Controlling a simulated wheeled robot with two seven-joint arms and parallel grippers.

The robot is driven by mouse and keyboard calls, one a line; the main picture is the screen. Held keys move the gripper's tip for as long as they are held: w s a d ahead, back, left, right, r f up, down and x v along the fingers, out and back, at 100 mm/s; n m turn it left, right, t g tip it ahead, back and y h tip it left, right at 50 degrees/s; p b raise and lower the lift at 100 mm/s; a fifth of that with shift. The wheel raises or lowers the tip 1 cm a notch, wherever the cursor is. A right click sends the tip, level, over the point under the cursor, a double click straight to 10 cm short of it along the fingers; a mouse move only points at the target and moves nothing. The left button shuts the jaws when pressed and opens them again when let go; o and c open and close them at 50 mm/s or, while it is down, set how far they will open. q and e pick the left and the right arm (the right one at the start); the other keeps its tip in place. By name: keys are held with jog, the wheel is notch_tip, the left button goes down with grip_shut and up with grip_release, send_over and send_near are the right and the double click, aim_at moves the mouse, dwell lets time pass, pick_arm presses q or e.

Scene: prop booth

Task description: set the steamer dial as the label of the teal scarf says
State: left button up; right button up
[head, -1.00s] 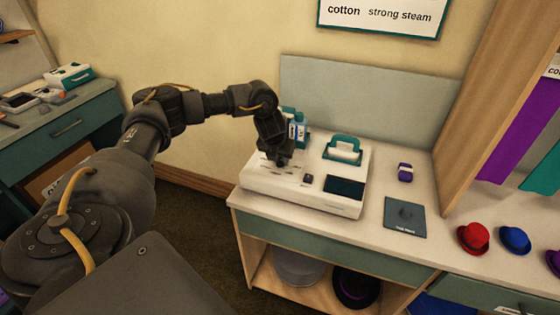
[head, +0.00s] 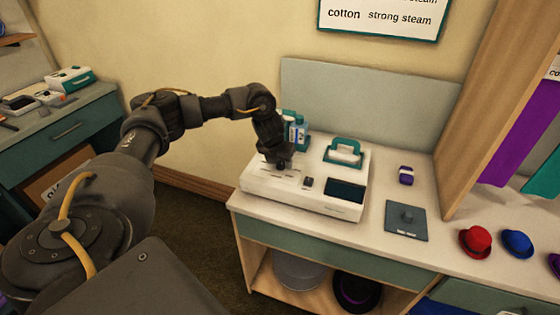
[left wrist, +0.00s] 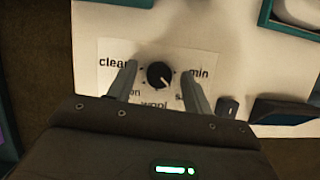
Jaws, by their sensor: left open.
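The white steamer (head: 262,184) stands on the counter. Its black dial (left wrist: 160,75) shows in the left wrist view, with a pale mark that seems to point to the lower right. Printed words around it include "clean", "min" and "wool"; others are partly covered. My left gripper (left wrist: 160,88) is open, one finger on each side of the dial, with gaps visible. In the head view the gripper (head: 280,163) hides the dial. A teal scarf (head: 546,178) hangs at the right edge; a label beginning "co" is cut off, and I cannot tell which scarf it belongs to.
A wall sign (head: 382,18) reads "cotton strong steam"; its top is cut off. A purple scarf (head: 515,140) hangs beside the teal one. Blue bottles (head: 298,130) stand behind my gripper. Red (head: 475,241) and blue (head: 516,242) hats are right.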

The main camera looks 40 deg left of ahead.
aim_at(277, 172)
pick_arm(q)
jog(key=shift+r, duration=0.1)
jog(key=v, duration=0.5)
jog(key=shift+r+b, duration=0.15)
jog(key=shift+b, duration=0.15)
jog(key=p+v, duration=0.1)
jog(key=v, duration=0.4)
jog(key=shift+s+r, duration=0.15)
jog(key=shift+d, duration=0.1)
